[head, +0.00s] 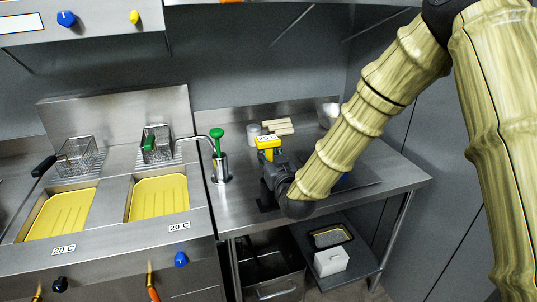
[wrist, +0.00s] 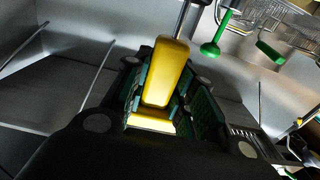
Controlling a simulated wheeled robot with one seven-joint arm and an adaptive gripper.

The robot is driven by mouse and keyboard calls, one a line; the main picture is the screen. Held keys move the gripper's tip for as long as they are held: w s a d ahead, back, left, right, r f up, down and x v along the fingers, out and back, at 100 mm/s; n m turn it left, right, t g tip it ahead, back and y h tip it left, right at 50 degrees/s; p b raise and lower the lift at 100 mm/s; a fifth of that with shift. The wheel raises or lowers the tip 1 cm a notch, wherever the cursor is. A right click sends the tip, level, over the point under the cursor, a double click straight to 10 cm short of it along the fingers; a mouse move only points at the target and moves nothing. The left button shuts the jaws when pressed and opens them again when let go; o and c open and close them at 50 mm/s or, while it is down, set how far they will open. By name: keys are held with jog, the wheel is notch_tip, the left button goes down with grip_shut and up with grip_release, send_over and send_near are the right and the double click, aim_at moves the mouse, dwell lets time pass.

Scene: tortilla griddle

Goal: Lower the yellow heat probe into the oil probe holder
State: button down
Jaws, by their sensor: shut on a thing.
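The yellow heat probe (head: 267,142) is in my gripper (head: 270,160), above the steel counter right of the fryer. I cannot clearly make out the oil probe holder in either view.
Two fryer wells with yellow oil (head: 160,198) lie left, with wire baskets (head: 77,155) behind. Pale blocks (head: 280,126) and a steel bowl (head: 327,115) sit at the counter's back.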

jog(key=shift+f+b, duration=1.7)
jog(key=shift+b, duration=0.2)
dwell(2.4)
jog(key=c, duration=1.1)
grip_release()
jog(key=v, duration=1.2)
